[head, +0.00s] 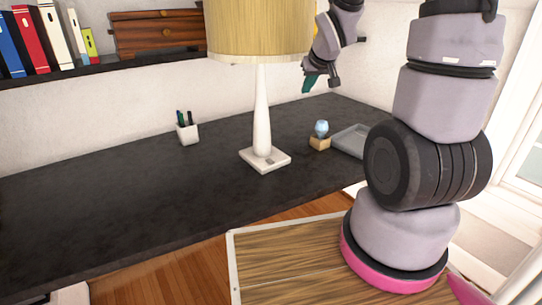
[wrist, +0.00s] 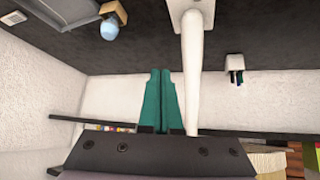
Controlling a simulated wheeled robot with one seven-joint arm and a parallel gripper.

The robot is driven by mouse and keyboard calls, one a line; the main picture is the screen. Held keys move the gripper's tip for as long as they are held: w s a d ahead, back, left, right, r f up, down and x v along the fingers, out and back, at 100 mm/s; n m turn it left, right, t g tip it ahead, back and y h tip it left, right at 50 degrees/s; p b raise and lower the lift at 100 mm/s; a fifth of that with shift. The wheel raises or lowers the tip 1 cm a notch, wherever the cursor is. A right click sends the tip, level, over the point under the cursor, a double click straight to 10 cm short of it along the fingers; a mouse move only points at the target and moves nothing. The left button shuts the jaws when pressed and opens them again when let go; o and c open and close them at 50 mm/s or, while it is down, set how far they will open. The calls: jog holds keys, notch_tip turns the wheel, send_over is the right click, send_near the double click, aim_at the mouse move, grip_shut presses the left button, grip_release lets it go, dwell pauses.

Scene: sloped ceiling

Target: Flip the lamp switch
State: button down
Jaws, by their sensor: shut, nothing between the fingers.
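The lamp stands on the dark desk, with a tan shade (head: 262,30), a white stem (head: 262,110) and a square white base (head: 280,160). A small darker spot shows on top of the base; I cannot tell for sure that it is the switch. My gripper (head: 308,86) is up in the air to the right of the shade, above the desk, touching nothing that I can see. In the wrist view its teal fingers (wrist: 160,74) are together and empty. The lamp stem (wrist: 192,70) shows there just right of the fingers, with part of the base (wrist: 190,6) at the top edge.
On the desk (head: 110,200) are a white pen cup (head: 187,134) left of the lamp, a blue ball on a wooden block (head: 320,143) and a grey tray (head: 350,140) to the right. A shelf with books (head: 30,42) and a wooden box (head: 155,33) hangs behind. The desk's left part is clear.

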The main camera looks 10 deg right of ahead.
jog(key=w+a+f+n+y, duration=0.1)
jog(key=w+a+f+n, duration=0.1)
jog(key=f, duration=0.7)
jog(key=w+a+f+n+y, duration=0.1)
jog(key=a+f, duration=0.3)
jog(key=f, duration=0.5)
jog(key=shift+w+f+n+y, duration=0.15)
jog(key=shift+w+n+y, duration=0.3)
jog(key=shift+y, duration=0.35)
send_over(271, 161)
notch_tip(271, 161, down, 7)
jog(key=shift+f, duration=0.2)
notch_tip(271, 161, down, 2)
jog(key=shift+f, duration=0.8)
jog(key=shift+f, duration=0.3)
jog(key=shift+w, duration=0.15)
